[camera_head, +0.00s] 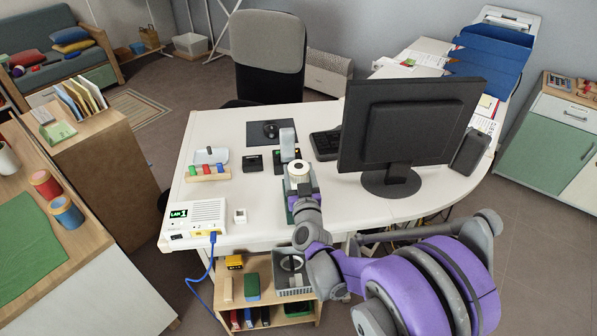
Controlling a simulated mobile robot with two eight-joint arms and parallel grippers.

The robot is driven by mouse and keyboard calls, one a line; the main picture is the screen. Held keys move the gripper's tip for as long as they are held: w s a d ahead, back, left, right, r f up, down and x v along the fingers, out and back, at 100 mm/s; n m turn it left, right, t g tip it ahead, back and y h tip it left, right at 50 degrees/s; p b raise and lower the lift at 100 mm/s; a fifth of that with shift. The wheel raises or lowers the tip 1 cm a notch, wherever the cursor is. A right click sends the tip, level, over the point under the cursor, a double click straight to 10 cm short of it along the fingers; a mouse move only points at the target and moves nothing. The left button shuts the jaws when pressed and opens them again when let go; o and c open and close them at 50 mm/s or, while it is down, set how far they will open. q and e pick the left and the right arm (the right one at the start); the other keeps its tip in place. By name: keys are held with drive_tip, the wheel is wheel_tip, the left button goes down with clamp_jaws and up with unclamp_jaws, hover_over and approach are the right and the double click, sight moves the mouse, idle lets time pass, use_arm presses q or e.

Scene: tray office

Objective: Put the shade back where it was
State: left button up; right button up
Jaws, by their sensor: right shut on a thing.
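My right arm comes in from the lower right, and my right gripper (302,188) is over the front middle of the white desk (365,208). It is shut on a small white round piece with a dark opening in its top, which I take to be the shade (299,169). The fingertips are small and partly hidden by the wrist. Just behind the shade stands an upright light grey piece (287,143) on a dark green base. I cannot tell whether the shade touches anything below it. My left gripper is not in view.
A black monitor (408,125) stands to the right, with a keyboard (326,143) behind. A white box with a green display (194,219) and blue cable sits at the front left. A rack with colored pegs (207,173) is behind it. A low shelf (268,268) stands below the desk.

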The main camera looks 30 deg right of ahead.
drive_tip(key=o, duration=1.4)
drive_tip(key=shift+f, duration=0.1)
drive_tip(key=shift+o, duration=0.2)
